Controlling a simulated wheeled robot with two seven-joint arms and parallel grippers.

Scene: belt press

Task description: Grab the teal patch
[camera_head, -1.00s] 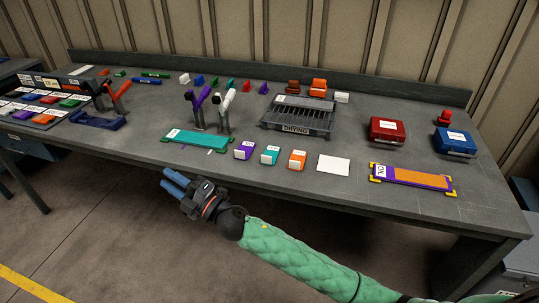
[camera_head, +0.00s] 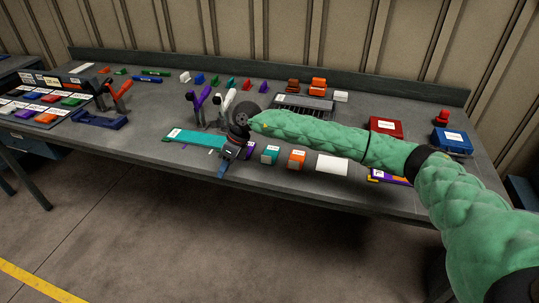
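A small teal block with a white label (camera_head: 270,154) sits near the table's front edge, between a purple block (camera_head: 248,152) and an orange block (camera_head: 296,158). A long teal strip with a white label (camera_head: 190,137) lies to the left of them. My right gripper (camera_head: 222,170) points down, left of the teal block, in front of the purple block and the strip's right end. Its blue fingers overlap in this view, so their opening is hidden. I see nothing held between them. My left gripper is out of view.
Purple and white-handled clamps (camera_head: 199,106) stand behind the strip. A rack (camera_head: 290,104) is partly hidden by my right arm. A white card (camera_head: 332,165) lies right of the orange block. Red (camera_head: 386,128) and blue (camera_head: 453,141) boxes stand at the right.

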